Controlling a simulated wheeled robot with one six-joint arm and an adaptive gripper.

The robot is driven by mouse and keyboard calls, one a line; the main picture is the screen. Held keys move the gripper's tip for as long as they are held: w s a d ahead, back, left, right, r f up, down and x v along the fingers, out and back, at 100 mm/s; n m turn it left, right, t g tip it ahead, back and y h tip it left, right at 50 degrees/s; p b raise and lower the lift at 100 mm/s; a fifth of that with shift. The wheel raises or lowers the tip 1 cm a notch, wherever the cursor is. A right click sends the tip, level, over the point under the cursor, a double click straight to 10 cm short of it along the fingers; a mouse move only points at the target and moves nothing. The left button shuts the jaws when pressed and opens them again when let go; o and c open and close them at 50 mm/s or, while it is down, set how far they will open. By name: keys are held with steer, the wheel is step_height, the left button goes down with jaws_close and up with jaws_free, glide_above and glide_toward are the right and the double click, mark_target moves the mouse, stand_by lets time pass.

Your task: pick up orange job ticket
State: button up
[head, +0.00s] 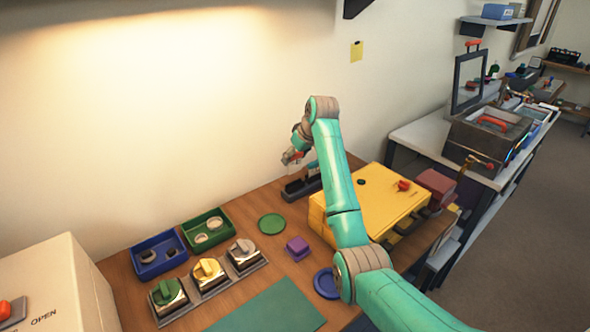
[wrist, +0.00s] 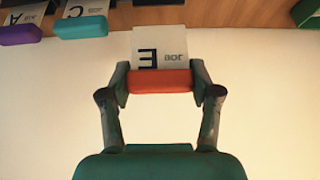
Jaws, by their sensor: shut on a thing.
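The orange job ticket (wrist: 160,58) is a pale card with an orange grip edge. It reads "E" and "JOB", upside down in the wrist view. My gripper (wrist: 160,81) is shut on its orange edge, one finger at each end. In the head view my gripper (head: 292,157) is above the back of the wooden bench, near the wall; the ticket is too small there to make out clearly.
A dark holder (head: 300,188) stands below my gripper. A yellow case (head: 385,200) is to its right. A green disc (head: 271,224), a purple block (head: 297,247), and blue (head: 158,256) and green (head: 206,230) trays lie to the left. The wall is close behind.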

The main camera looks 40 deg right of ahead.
step_height(320, 180, up, 26)
stand_by(1.0)
